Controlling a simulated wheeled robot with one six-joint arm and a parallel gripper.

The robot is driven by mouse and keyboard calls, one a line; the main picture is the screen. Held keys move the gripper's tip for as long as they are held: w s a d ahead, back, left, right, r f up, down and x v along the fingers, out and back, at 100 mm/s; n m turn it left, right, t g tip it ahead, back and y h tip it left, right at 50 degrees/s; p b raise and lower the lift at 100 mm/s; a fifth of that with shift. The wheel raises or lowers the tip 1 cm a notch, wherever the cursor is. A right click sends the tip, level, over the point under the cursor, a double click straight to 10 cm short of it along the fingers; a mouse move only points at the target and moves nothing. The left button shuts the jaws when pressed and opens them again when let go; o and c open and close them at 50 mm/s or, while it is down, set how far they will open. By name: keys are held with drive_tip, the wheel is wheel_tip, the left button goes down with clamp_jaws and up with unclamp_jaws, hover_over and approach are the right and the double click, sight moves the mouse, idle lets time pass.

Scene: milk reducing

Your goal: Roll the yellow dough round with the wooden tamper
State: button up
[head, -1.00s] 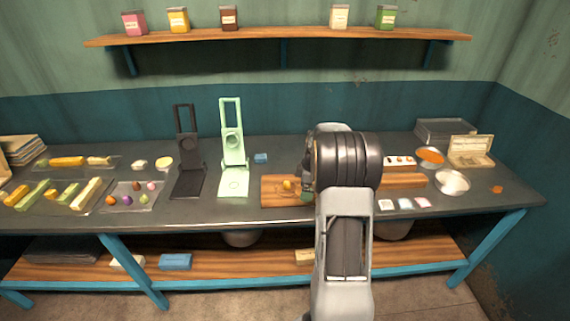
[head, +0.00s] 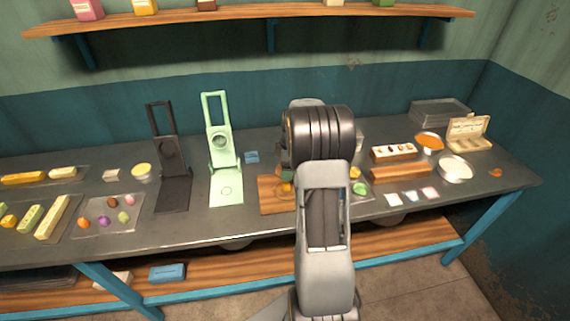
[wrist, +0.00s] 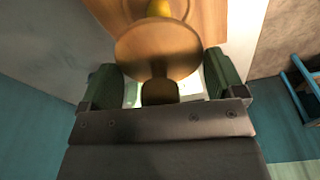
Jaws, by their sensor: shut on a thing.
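My gripper (wrist: 160,78) has green fingers closed around the wooden tamper (wrist: 157,45) in the wrist view. The tamper's round, flat disc faces the camera and its narrow handle runs down between the fingers. The yellow dough (wrist: 159,7) shows partly at the top edge, behind the disc, on the wooden board. The disc hides whether they touch. In the head view, the dough (head: 286,187) is a small orange-yellow lump on the board (head: 272,203), beside my arm. My arm hides the gripper and tamper there.
A pale green press (head: 226,190) and a dark press (head: 173,194) stand left of the board. A tray of small coloured pieces (head: 84,228) lies farther left. A white bowl (head: 455,168) and a wooden block (head: 400,172) are to the right.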

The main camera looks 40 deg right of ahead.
sight(288, 186)
drive_tip(key=shift+w+a+f+b, duration=0.15)
drive_tip(key=shift+f+b, duration=0.4)
drive_tip(key=shift+f, duration=0.4)
drive_tip(key=shift+f+b, duration=0.8)
drive_tip(key=shift+f, duration=0.65)
drive_tip(key=shift+f+b, duration=0.35)
drive_tip(key=shift+f, duration=0.05)
drive_tip(key=shift+f, duration=0.1)
drive_tip(key=shift+s+b, duration=0.3)
drive_tip(key=shift+s, duration=0.3)
drive_tip(key=shift+d, duration=0.2)
drive_tip(key=shift+d, duration=0.15)
